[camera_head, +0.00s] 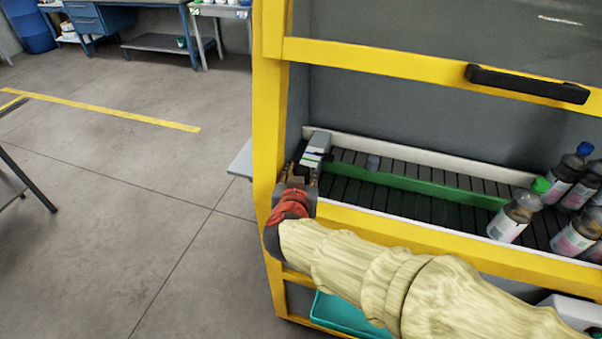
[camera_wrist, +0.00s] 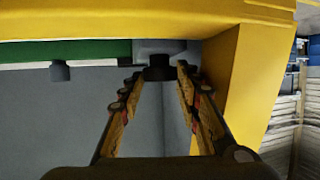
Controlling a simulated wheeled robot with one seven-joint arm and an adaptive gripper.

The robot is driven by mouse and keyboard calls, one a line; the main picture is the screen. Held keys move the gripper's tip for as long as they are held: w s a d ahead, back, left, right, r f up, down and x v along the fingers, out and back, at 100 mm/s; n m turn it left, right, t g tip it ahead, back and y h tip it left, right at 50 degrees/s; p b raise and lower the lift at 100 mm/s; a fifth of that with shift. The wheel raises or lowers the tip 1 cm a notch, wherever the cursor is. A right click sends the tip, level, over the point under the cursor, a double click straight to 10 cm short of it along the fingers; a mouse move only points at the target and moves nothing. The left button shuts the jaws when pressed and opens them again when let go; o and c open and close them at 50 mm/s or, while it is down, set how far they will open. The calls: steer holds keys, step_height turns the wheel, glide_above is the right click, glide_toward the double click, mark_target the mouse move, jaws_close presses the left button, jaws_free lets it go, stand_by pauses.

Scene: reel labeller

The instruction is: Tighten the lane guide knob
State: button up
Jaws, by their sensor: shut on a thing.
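The green lane guide (camera_head: 420,185) runs along the dark slatted conveyor inside the yellow-framed machine. It also shows at the top of the wrist view (camera_wrist: 70,51). A dark round knob (camera_wrist: 159,68) sits under a grey block at the guide's end. My gripper (camera_wrist: 161,73) has its two fingers on either side of this knob and is shut on it. In the head view my gripper (camera_head: 309,172) is at the conveyor's left end, where its wrist partly hides the knob.
Several dark bottles (camera_head: 515,215) stand at the conveyor's right end. A yellow post (camera_wrist: 235,85) is close beside my fingers. The raised cover with a black handle (camera_head: 527,83) is above. A teal bin (camera_head: 345,314) is below.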

steer(key=o, duration=0.8)
steer(key=shift+f, duration=0.2)
steer(key=shift+c, duration=0.2)
steer(key=o, duration=0.4)
steer(key=shift+r, duration=0.15)
steer(key=shift+r, duration=0.1)
steer(key=shift+s+a+r, duration=0.15)
steer(key=shift+s, duration=0.25)
steer(key=shift+v, duration=3.5)
steer(key=shift+c, duration=0.2)
